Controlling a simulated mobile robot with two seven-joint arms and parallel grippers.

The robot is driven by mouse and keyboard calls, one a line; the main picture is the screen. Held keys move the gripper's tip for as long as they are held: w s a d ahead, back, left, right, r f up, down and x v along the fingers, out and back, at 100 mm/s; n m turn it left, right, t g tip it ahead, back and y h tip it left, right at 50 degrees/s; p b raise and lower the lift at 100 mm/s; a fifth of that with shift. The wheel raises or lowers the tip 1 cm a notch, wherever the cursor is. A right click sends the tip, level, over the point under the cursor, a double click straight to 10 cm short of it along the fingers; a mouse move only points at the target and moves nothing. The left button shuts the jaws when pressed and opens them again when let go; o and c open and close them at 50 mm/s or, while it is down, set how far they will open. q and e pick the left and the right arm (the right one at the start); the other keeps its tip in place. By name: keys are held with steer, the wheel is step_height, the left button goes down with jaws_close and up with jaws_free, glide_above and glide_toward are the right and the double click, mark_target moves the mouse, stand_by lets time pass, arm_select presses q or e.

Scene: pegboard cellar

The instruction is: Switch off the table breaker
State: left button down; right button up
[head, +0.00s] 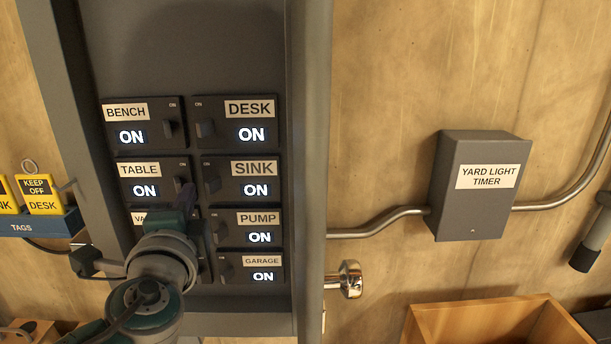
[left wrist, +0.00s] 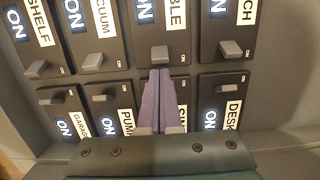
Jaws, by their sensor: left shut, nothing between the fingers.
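The table breaker (head: 138,170) is in the left column of the panel, under the bench breaker, and its display reads ON. In the left wrist view its grey lever (left wrist: 159,53) shows just beyond my fingertips. My left gripper (head: 186,190) is shut and empty, its purple fingers close together at the table breaker's right side. In the left wrist view the left gripper (left wrist: 160,74) points at that lever; whether it touches cannot be told. In the head view the fingers partly hide the lever. My right gripper is not in view.
Close around are the bench (head: 126,112), sink (head: 255,168), desk (head: 248,109), pump (head: 258,218) and garage (head: 262,261) breakers, all reading ON. A tag rack (head: 40,224) hangs left. The panel's open door edge and a timer box (head: 470,210) stand right.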

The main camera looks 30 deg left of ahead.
arm_select(q)
steer(key=shift+x, duration=0.8)
steer(key=shift+s, duration=0.1)
steer(key=shift+m+t+h+b, duration=0.3)
steer(key=shift+t+h, duration=0.1)
steer(key=shift+h, duration=0.1)
